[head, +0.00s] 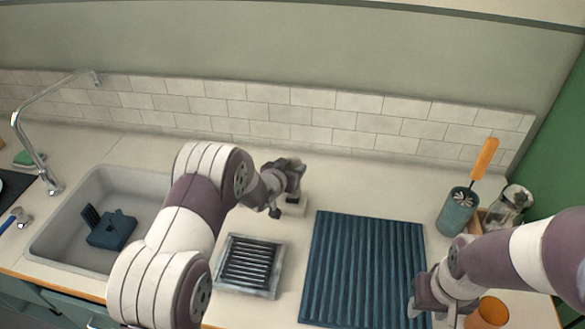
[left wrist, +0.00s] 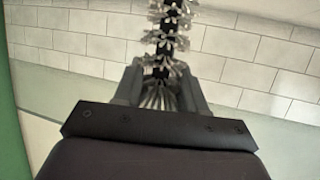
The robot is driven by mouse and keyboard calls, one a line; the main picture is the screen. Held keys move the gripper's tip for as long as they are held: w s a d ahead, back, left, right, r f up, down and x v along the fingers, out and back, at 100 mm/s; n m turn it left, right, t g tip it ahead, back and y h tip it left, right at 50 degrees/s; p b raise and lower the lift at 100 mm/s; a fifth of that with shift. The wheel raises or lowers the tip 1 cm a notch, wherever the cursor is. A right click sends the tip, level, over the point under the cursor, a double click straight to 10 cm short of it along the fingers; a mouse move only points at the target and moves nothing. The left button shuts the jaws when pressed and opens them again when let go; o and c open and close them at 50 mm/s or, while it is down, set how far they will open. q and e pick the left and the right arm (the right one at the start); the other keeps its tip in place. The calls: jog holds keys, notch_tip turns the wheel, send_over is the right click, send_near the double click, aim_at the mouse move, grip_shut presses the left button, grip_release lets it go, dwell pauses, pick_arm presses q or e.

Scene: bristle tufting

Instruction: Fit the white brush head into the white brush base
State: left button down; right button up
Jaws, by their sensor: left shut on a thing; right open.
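My left gripper (head: 284,188) is over the counter behind the grey-framed rack. In the left wrist view its two fingers (left wrist: 160,88) are shut on the white brush head (left wrist: 168,42), a dark stem with pale bristle tufts that points up between them. In the head view the brush head is too small and covered to make out. A pale block (head: 297,204), which looks like the white brush base, is on the counter just below the left gripper, partly hidden by it. I cannot tell whether they touch. My right gripper (head: 432,310) is open and empty at the mat's front right corner.
A blue ribbed mat (head: 365,265) lies mid-counter, and the slatted rack (head: 250,265) lies left of it. A teal cup (head: 457,213) holding an orange-handled tool, a glass jar (head: 510,208) and an orange cup (head: 490,313) stand right. The sink (head: 140,188) is left.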

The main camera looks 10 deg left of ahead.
pick_arm(q)
jog(key=c, duration=0.6)
grip_release()
jog(key=shift+o, duration=0.2)
jog(key=b+v, duration=0.1)
jog(key=v, duration=1.2)
jog(key=s+a+f+n+g+y, duration=0.1)
jog(key=s+a+f+g+y, duration=0.2)
jog(key=s, duration=0.4)
jog(key=s+a+f+n+g+y, duration=0.1)
jog(key=s+f+g, duration=0.3)
jog(key=s+g, duration=0.15)
jog(key=s+d+r+g, duration=0.1)
jog(key=s+r, duration=0.2)
jog(key=s, duration=0.3)
jog(key=s+d+r+g, duration=0.1)
jog(key=s+r+g, duration=0.1)
jog(key=s, duration=0.4)
jog(key=shift+s+d+r+n+h+p, duration=0.15)
jog(key=shift+s+r+n+h+p, duration=0.2)
jog(key=shift+r, duration=0.25)
